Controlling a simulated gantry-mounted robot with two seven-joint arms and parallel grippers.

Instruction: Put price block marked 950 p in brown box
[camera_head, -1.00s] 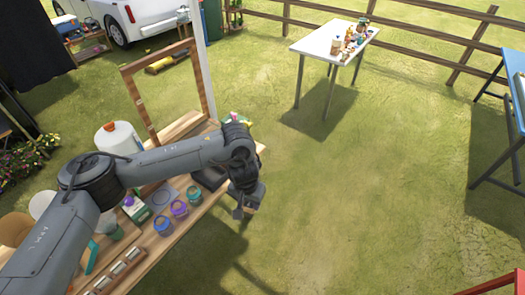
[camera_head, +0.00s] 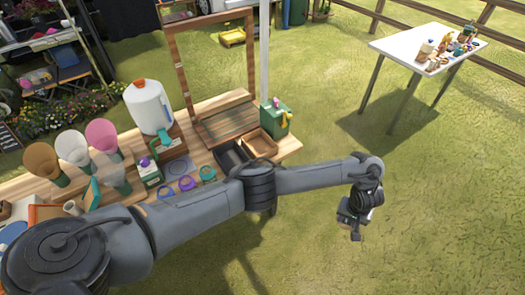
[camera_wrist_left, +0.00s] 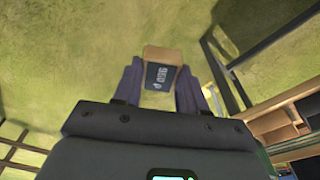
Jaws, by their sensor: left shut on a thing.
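My left gripper (camera_head: 353,226) hangs over the grass to the right of the wooden table, well clear of its edge. In the left wrist view, its fingers (camera_wrist_left: 160,82) are shut on the price block (camera_wrist_left: 166,56), a wooden block with a dark face that reads 950 p. The block is hard to make out in the head view. The brown box (camera_head: 261,144) is a small open wooden box near the right end of the table, beside a dark tray (camera_head: 229,156). The gripper is to the right of and apart from the box. My right gripper is not in view.
A green box (camera_head: 275,120) stands behind the brown box. A tall wooden frame (camera_head: 180,70) and a white jug (camera_head: 148,107) stand on the table. A white table (camera_head: 410,50) stands far right. Open grass lies between.

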